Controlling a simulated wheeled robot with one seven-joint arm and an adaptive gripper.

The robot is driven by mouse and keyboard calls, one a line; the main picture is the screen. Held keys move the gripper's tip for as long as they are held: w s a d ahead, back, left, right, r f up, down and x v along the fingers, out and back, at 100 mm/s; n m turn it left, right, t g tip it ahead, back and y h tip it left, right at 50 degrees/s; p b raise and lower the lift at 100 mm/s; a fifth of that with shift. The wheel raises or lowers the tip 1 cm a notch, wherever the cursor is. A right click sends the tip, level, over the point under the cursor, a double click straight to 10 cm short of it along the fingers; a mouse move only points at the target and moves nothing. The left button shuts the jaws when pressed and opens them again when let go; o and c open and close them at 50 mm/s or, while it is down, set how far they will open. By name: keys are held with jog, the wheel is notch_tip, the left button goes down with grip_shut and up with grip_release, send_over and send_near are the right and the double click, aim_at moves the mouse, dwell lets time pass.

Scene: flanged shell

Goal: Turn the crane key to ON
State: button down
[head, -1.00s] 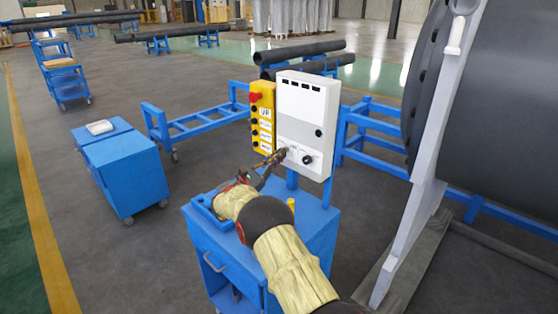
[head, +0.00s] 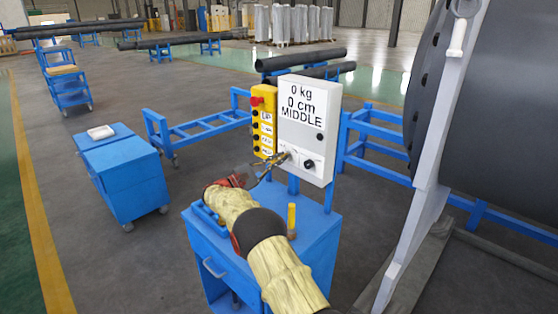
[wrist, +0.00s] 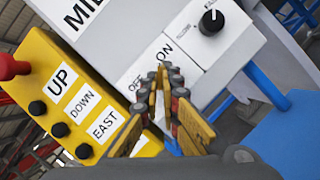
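The white control box (head: 302,136) stands on a post behind the blue cabinet, and its display reads "0 kg, 0 cm, MIDDLE". The white OFF/ON label (wrist: 165,48) of the crane key is low on the box front, tilted in the wrist view. My gripper (head: 284,158) reaches the box front at this switch. In the wrist view my gripper's fingers (wrist: 164,74) come nearly together at the label, between OFF and ON, closed around the key's place. The fingertips hide the key itself, so its exact angle does not show.
A black knob (wrist: 211,22) sits right of the key. A yellow button panel (head: 263,138) with a red button (head: 257,101) adjoins the box's left side. The blue cabinet (head: 318,235) stands below my arm. A blue rack (head: 205,127) is behind.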

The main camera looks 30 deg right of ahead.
jog(key=shift+f, duration=0.1)
jog(key=c, duration=2.1)
grip_release()
jog(key=shift+o, duration=0.3)
jog(key=v, duration=1.2)
